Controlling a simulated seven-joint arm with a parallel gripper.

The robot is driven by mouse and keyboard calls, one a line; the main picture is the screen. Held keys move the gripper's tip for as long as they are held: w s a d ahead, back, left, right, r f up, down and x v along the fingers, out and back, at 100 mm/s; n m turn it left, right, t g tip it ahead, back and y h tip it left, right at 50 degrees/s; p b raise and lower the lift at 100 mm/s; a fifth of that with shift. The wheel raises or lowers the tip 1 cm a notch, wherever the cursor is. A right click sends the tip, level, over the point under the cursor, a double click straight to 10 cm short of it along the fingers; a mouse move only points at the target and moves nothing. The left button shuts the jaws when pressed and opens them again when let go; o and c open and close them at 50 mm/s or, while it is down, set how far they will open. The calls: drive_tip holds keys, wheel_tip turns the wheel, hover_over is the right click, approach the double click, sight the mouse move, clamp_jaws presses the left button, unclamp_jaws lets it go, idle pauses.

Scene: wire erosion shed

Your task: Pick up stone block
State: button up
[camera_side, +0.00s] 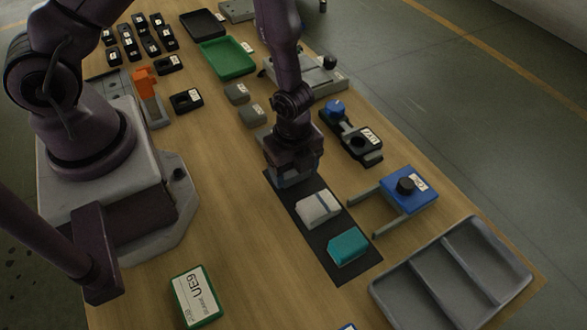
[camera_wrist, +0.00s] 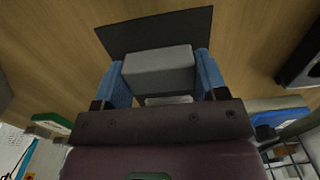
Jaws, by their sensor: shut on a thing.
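My gripper (camera_side: 292,178) points down over the far end of a black mat (camera_side: 354,277) in the side view. In the wrist view its two blue fingers are shut on a plain grey block, the stone block (camera_wrist: 158,72), one finger on each side. In the side view the gripper hides this block. I cannot tell whether the block touches the mat or is just above it. A whitish block (camera_side: 318,209) and a teal block (camera_side: 347,246) lie on the mat nearer the camera.
A grey divided tray (camera_side: 415,283) lies at the near right. A blue-topped fixture with grey arms (camera_side: 410,190) and a black fixture with a blue knob (camera_side: 352,137) stand right of the mat. Two small grey blocks (camera_side: 252,115) lie further back. Bare wood lies left of the mat.

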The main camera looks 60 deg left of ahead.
drive_tip(key=shift+r, duration=0.15)
wheel_tip(320, 180, up, 10)
drive_tip(key=shift+f, duration=0.1)
idle(0.3)
